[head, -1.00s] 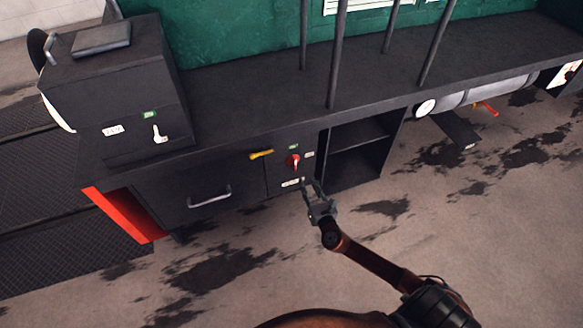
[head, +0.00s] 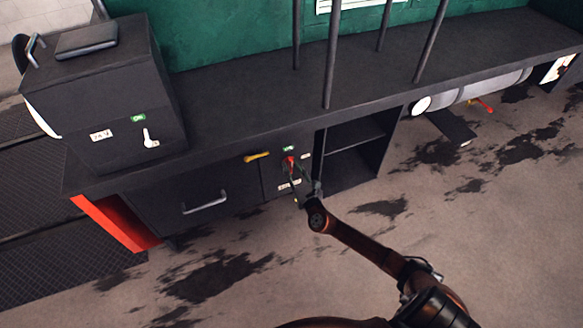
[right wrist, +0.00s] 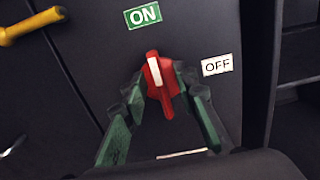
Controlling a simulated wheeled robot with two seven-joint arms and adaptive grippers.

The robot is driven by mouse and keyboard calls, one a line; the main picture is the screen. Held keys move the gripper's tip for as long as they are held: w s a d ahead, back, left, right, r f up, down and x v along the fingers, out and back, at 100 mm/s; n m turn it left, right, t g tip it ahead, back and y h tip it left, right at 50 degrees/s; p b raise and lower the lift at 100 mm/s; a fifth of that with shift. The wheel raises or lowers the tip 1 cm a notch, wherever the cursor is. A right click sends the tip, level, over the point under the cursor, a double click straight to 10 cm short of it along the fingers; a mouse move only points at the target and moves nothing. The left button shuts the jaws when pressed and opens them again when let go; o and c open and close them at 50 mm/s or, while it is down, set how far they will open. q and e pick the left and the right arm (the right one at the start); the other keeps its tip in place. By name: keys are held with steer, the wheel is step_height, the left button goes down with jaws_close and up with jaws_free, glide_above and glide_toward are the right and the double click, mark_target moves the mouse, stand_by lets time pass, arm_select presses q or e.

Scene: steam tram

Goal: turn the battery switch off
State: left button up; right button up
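The battery switch is a red rotary knob (head: 290,164) with a white stripe, on the dark cabinet front. In the right wrist view the knob (right wrist: 158,84) has its stripe pointing up, slightly left, toward the green ON label (right wrist: 142,16). The white OFF label (right wrist: 217,65) is to its right. My left gripper is not in view.
A yellow handle (head: 257,156) sticks out left of the switch. A drawer handle (head: 205,202) is farther left. An open shelf compartment (head: 352,152) lies right of the switch. A box with a white lever (head: 150,138) stands on the ledge. Posts rise from the ledge.

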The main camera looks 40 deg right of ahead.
steer(key=shift+c, duration=0.4)
jaws_close()
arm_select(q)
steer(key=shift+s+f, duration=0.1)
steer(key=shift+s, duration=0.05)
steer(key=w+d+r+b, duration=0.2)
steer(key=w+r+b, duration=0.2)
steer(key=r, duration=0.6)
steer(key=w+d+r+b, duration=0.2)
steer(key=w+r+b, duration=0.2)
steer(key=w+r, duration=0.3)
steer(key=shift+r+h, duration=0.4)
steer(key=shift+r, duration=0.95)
arm_select(e)
steer(key=shift+s+d+f+m, duration=0.1)
steer(key=shift+f+m, duration=0.05)
steer(key=shift+m, duration=2.8)
steer(key=shift+w+d+f+m, duration=0.1)
steer(key=shift+d+f+m, duration=0.1)
steer(key=shift+m, duration=2.8)
steer(key=shift+s+d+f+m, duration=0.1)
steer(key=shift+f+m, duration=0.05)
steer(key=shift+m, duration=2.8)
